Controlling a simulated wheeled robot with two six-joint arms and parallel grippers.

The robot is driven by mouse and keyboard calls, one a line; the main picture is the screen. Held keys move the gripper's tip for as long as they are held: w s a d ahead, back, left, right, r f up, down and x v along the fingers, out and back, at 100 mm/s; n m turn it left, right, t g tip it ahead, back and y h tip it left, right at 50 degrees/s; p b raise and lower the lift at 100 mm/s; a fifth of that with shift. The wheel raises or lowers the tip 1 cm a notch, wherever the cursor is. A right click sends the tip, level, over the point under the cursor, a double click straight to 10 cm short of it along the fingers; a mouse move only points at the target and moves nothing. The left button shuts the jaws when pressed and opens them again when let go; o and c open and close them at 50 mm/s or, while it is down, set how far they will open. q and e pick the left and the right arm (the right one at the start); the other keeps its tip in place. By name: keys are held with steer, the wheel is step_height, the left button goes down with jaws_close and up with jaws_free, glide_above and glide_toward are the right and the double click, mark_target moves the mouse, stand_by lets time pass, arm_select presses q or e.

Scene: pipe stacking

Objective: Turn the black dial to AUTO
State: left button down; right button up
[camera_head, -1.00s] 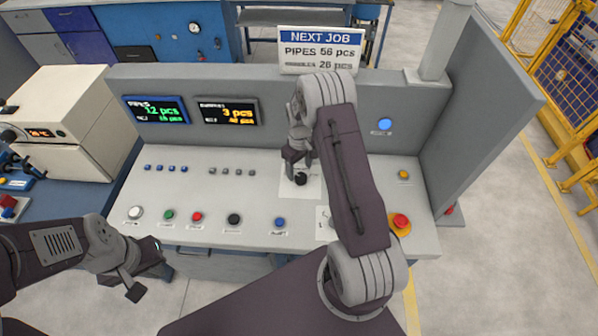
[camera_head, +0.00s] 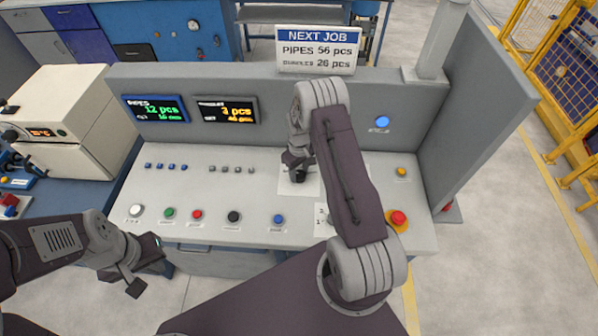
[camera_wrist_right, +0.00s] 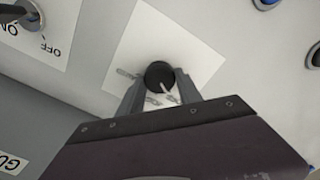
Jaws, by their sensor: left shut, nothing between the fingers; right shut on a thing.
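The black dial (camera_head: 299,177) sits on a white label plate (camera_head: 287,188) on the sloped grey console, below my right gripper (camera_head: 297,169). In the right wrist view the dial (camera_wrist_right: 159,76) is round and black with a white pointer mark, and the fingers of my right gripper (camera_wrist_right: 159,92) are shut on it from both sides. The words on the plate around it are blurred and partly covered by the fingers, so I cannot read which position the pointer meets. My left gripper (camera_head: 138,276) is shut and empty in front of the console's left front edge.
Several push buttons line the console's front, including a black one (camera_head: 233,217) and a blue one (camera_head: 278,219). A red emergency button (camera_head: 398,218) stands at the right. Another switch with an ON/OFF plate (camera_wrist_right: 38,28) shows in the right wrist view. Two displays (camera_head: 227,110) stand behind.

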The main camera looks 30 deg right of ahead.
steer(key=m+b, duration=0.2)
steer(key=m, duration=0.3)
steer(key=m+b, duration=0.1)
steer(key=m, duration=0.5)
steer(key=shift+d, duration=0.1)
steer(key=m+b, duration=0.1)
steer(key=m, duration=0.5)
steer(key=shift+s+m, duration=0.1)
steer(key=shift+m, duration=0.2)
steer(key=m+b, duration=0.1)
steer(key=m, duration=0.4)
steer(key=shift+m, duration=0.4)
steer(key=shift+m, duration=0.3)
steer(key=o, duration=1.4)
steer(key=shift+c, duration=0.2)
steer(key=shift+r, duration=0.1)
